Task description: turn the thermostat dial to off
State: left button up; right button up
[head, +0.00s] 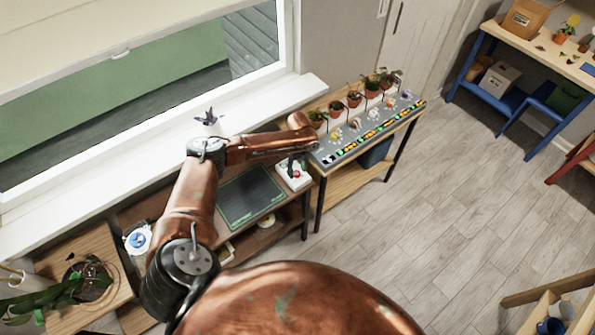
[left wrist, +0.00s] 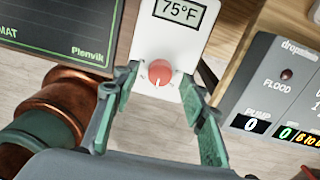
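The thermostat (left wrist: 206,22) is a white plate with a "75°F" display (left wrist: 180,11) and a round red dial (left wrist: 160,73). A pale mark on the dial points toward the bottom of the left wrist view. My left gripper (left wrist: 160,80) is open, with a green finger on either side of the dial and a visible gap at each side. I cannot tell how far the fingertips are above the plate. In the head view, the thermostat (head: 296,182) sits at the right end of the low bench, partly hidden by my left gripper (head: 291,163). My right gripper is not in view.
A dark Plenvik mat (head: 250,197) lies left of the thermostat. To its right, a grey control panel (head: 345,146) with lit displays runs along a narrow table, with several potted plants (head: 353,99) behind. A white windowsill (head: 90,195) lies behind the bench.

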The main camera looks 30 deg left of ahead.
pick_arm(q)
jog(key=shift+f, duration=0.45)
jog(key=shift+c, duration=0.3)
grip_shut()
